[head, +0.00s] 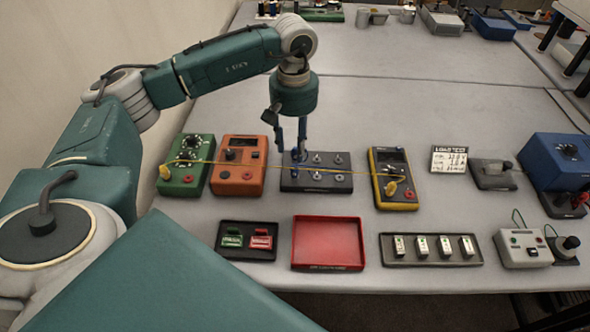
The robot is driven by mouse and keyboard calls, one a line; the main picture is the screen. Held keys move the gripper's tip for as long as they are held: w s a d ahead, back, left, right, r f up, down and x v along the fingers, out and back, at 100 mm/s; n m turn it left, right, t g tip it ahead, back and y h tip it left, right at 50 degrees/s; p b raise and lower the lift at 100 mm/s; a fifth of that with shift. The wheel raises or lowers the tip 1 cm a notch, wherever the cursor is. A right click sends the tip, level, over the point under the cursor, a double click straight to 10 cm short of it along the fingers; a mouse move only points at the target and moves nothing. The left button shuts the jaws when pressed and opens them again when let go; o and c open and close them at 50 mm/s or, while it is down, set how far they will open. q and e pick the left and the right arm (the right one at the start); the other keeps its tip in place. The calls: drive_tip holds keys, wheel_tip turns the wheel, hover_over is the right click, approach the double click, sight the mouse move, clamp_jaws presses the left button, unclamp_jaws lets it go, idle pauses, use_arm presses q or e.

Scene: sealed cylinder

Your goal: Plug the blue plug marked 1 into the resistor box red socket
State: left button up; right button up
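My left gripper (291,146) points down over the back left part of a dark grey socket block (330,186). Its two fingers are apart. A small blue plug (297,155) is just below the fingertips; its mark is too small to read, and I cannot tell whether the fingers touch it. A green box (183,185) with a dial stands at the left, with a red spot low on its front. I take it for the resistor box, but its label is unreadable. My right gripper is not in view.
A yellow lead runs from the green box across an orange box (230,183) and the block to a yellow meter (398,205). A red tray (297,248), a card tray (227,251) and a fuse tray (432,262) lie in front. A blue unit (546,168) stands right.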

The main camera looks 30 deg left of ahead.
sight(294, 165)
use_arm(q)
drive_tip(key=shift+f, duration=0.1)
wheel_tip(294, 165, down, 8)
drive_tip(key=b, duration=0.5)
drive_tip(key=shift+r, duration=0.25)
drive_tip(key=shift+f+b, duration=0.65)
drive_tip(key=shift+f, duration=0.1)
drive_tip(key=shift+b, duration=0.35)
idle(0.3)
clamp_jaws()
drive_tip(key=shift+r, duration=0.2)
